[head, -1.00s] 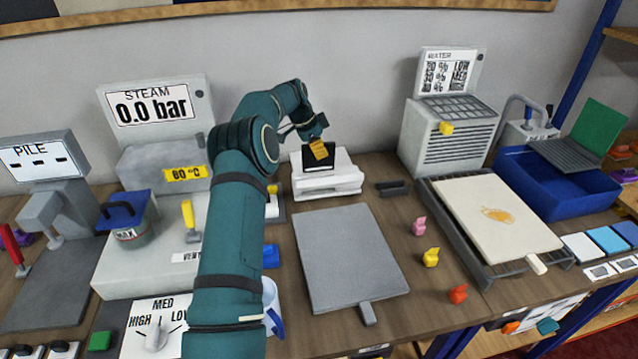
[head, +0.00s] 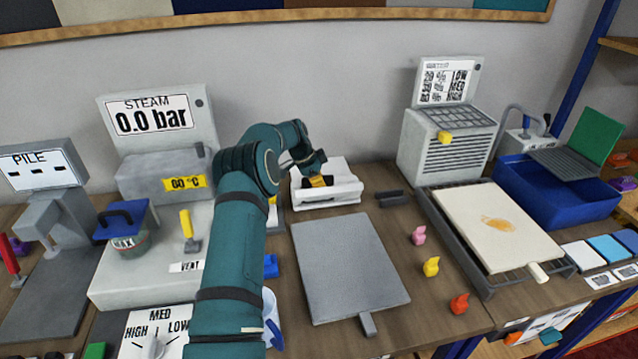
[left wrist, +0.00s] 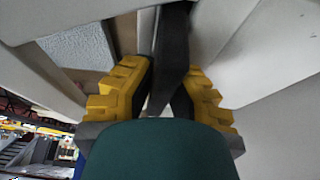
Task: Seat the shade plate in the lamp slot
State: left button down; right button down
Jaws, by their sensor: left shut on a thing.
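My left gripper (head: 318,181) is at the white housing (head: 345,190), which looks like the lamp, at the back middle of the bench. Its yellow fingers (left wrist: 160,92) are shut on a dark, thin plate, the shade plate (left wrist: 173,45), in the left wrist view. The plate runs from between the fingers toward pale surfaces of the housing. In the head view, my gripper and wrist hide most of the plate, and dark patches show beside the yellow fingers. I cannot tell how deep the plate sits in the slot. My right gripper is not in view.
A grey board (head: 350,265) lies in front of the housing. A small dark holder (head: 392,197) is to its right. The steam unit (head: 160,170) stands left and the water unit (head: 450,145) right. Small pink, yellow and orange pieces (head: 431,266) lie right of the board.

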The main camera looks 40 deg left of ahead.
pick_arm(q)
jog(key=c, duration=1.1)
grip_release()
jog(key=shift+c, duration=0.2)
jog(key=shift+r, duration=0.25)
jog(key=p+v, duration=0.1)
jog(key=v, duration=1)
jog(key=shift+s+a+r, duration=0.1)
jog(key=shift+a+r, duration=0.05)
jog(key=shift+r, duration=0.25)
